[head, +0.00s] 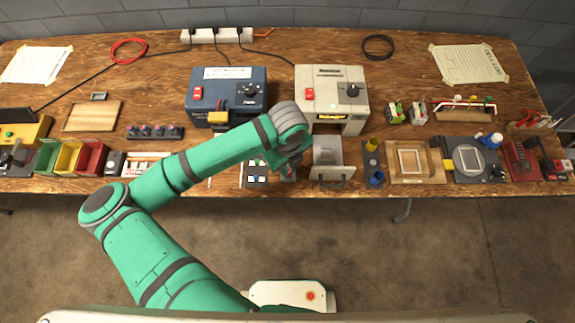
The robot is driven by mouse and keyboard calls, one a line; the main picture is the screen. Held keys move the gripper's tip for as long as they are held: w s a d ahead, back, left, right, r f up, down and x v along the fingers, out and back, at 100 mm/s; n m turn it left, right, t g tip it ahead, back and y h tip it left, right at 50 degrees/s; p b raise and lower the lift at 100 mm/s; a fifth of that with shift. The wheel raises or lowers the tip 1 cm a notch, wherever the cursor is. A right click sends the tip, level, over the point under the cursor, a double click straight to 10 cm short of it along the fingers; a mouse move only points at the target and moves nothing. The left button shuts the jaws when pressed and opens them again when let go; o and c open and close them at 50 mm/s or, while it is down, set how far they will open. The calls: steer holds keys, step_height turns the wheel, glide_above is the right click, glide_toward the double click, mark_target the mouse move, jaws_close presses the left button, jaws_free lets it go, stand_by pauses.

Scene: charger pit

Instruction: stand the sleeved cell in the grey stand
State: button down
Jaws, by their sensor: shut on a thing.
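My gripper (289,173) points down at the front of the bench, below the green arm's wrist. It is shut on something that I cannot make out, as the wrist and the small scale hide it. I cannot tell whether this is the sleeved cell. A dark block with white and pale blue squares (257,172) is just left of my gripper. A grey plate with a handle at its front (328,152) is just to the right. I cannot tell for sure which thing is the grey stand.
A blue machine (229,93) and a cream machine (331,95) stand behind my gripper. To the right are a blue cup (376,178), a wooden tray (417,176) and a round-plated device (467,159). Green, yellow and red bins (68,157) stand at the left.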

steer(key=shift+f, duration=0.15)
steer(key=c, duration=1.6)
jaws_free()
steer(key=shift+o, duration=0.2)
steer(key=shift+r, duration=3.5)
